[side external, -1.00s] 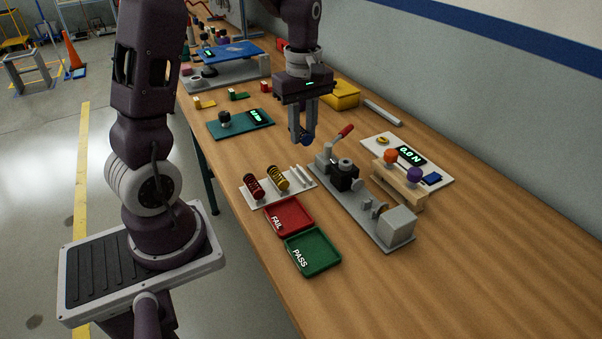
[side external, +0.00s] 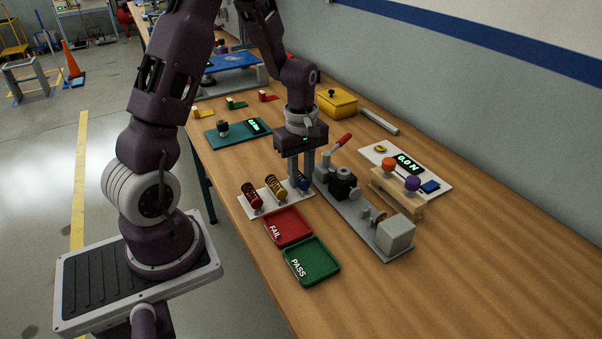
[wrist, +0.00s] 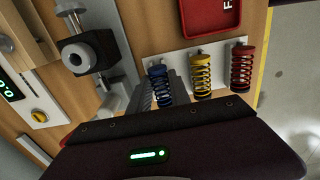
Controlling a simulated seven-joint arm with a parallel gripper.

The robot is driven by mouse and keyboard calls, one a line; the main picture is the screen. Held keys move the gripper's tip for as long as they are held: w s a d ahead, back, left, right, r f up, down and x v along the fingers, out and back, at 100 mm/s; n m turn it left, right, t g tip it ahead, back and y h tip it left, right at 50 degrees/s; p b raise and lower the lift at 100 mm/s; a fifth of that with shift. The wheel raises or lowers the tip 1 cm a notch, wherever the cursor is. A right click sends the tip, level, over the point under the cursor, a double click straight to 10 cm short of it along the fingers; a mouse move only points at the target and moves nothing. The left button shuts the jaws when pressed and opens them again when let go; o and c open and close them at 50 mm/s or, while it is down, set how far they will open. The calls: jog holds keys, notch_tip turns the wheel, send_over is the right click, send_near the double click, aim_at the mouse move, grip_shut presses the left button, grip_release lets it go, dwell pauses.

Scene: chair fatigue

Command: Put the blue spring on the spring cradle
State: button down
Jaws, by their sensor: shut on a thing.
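The blue spring (side external: 303,181) is between the fingers of my gripper (side external: 299,178), which is shut on it. In the wrist view the blue spring (wrist: 157,82) shows between the grey fingers, partly hidden by them. The spring cradle (wrist: 180,61) is a white plate holding a yellow spring (side external: 276,188) and a red spring (side external: 252,195) side by side. The blue spring is at the cradle's end, in line beside the yellow spring. I cannot tell whether it touches the cradle. The fingers hide part of that end.
The grey test fixture (side external: 343,190) with a red-handled lever stands close to the right of my gripper. A red FAIL tray (side external: 288,228) and a green PASS tray (side external: 312,262) lie in front of the cradle. The table's right front is clear.

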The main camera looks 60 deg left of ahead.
aim_at(301, 178)
jog(key=c, duration=1.2)
grip_release()
jog(key=r, duration=0.7)
jog(key=shift+s+d+r, duration=0.15)
jog(key=shift+d+r, duration=0.1)
jog(key=shift+d, duration=0.15)
jog(key=s+d+r+m+t, duration=0.3)
jog(key=s+d+r+m, duration=0.7)
jog(key=d+r+m, duration=0.1)
jog(key=shift+r+m+t, duration=0.4)
jog(key=shift+r+m, duration=0.1)
jog(key=shift+r, duration=0.2)
jog(key=shift+o, duration=0.5)
jog(key=s+d+m+t, duration=0.1)
jog(key=s+d+m, duration=0.2)
jog(key=s+m, duration=0.3)
jog(key=shift+s+r+t, duration=0.3)
jog(key=shift+r+t, duration=0.1)
jog(key=shift+r, duration=0.05)
